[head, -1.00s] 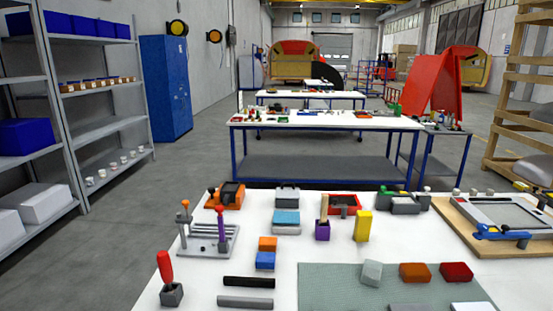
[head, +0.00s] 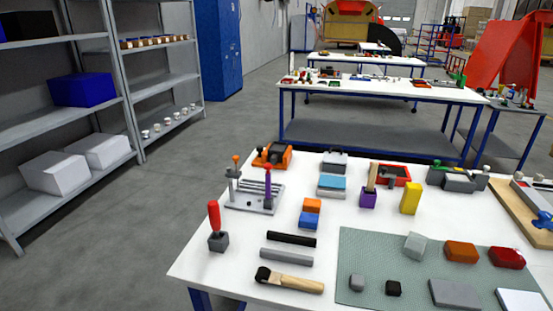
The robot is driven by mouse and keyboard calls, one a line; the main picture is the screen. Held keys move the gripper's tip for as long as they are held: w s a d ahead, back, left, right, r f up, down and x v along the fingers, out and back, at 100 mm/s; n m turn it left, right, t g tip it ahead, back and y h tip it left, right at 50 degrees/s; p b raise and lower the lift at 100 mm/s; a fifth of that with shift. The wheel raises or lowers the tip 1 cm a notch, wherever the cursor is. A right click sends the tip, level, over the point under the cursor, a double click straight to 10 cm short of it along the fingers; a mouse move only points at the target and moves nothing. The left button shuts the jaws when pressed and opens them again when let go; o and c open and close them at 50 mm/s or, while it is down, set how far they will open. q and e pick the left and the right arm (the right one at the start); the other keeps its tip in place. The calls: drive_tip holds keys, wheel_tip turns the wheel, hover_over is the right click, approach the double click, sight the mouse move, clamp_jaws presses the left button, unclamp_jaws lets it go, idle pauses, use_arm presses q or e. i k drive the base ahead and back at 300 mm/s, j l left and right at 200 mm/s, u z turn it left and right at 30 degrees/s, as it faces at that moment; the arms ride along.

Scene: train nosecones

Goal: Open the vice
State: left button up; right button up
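No gripper of mine shows in the head view. I cannot tell for certain which item is the vice. A grey block-like device (head: 458,181) with green parts stands at the back right of the white table and looks like a vice; its jaw gap is too small to judge. An orange and dark device (head: 272,156) at the back left of the table is another vice-like shape. A grey slotted stand (head: 256,197) holds an orange-tipped and a purple-handled tool.
The white table (head: 205,262) also bears a red-handled tool (head: 215,222), a wooden-handled hammer (head: 290,280), a yellow block (head: 411,198) and a green mat (head: 385,262) with blocks. Shelves (head: 125,95) stand left. Grey floor (head: 130,215) is free between shelves and table.

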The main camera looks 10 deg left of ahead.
sight(259, 149)
drive_tip(key=j, duration=0.65)
drive_tip(key=j+z, duration=0.15)
drive_tip(key=j, duration=0.5)
drive_tip(key=j+z, duration=0.15)
drive_tip(key=j, duration=0.4)
drive_tip(key=k+j+z, duration=0.15)
drive_tip(key=j, duration=0.4)
drive_tip(key=j+z, duration=0.2)
drive_tip(key=j, duration=0.4)
drive_tip(key=j+z, duration=0.3)
drive_tip(key=j, duration=0.5)
drive_tip(key=i+j+z, duration=0.1)
drive_tip(key=j, duration=0.15)
drive_tip(key=i+j+z, duration=0.1)
drive_tip(key=j, duration=0.2)
drive_tip(key=i+j+z, duration=0.15)
drive_tip(key=j, duration=0.15)
drive_tip(key=i+j+z, duration=0.15)
drive_tip(key=j, duration=0.25)
drive_tip(key=i+j+z, duration=0.15)
drive_tip(key=j, duration=0.25)
